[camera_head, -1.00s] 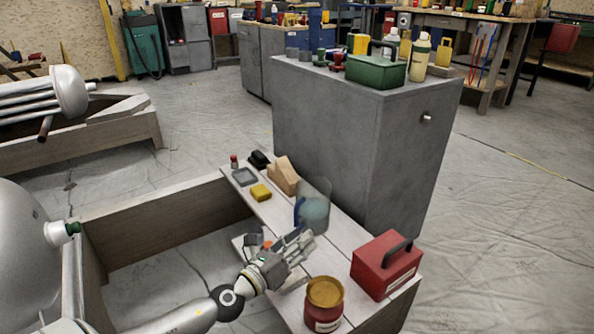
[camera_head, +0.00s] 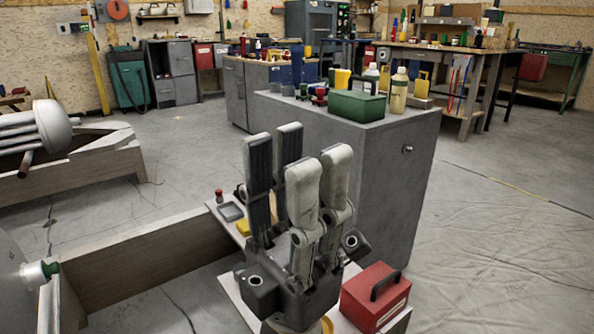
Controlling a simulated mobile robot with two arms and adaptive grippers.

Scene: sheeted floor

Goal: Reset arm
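My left gripper (camera_head: 296,165) is large in the middle of the head view, raised close to the camera with its fingers pointing up. The fingers stand apart, and nothing shows between them. Its dark base covers much of the low wooden bench (camera_head: 228,292) behind it. The arm behind the base is mostly out of sight. My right gripper is not in view.
A red toolbox (camera_head: 364,300) sits on the bench at right. A grey tray (camera_head: 230,212), small red-capped item (camera_head: 219,195) and yellow block (camera_head: 243,228) sit at its far end. A grey cabinet (camera_head: 390,170) bears a green box (camera_head: 357,106). Floor at right is clear.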

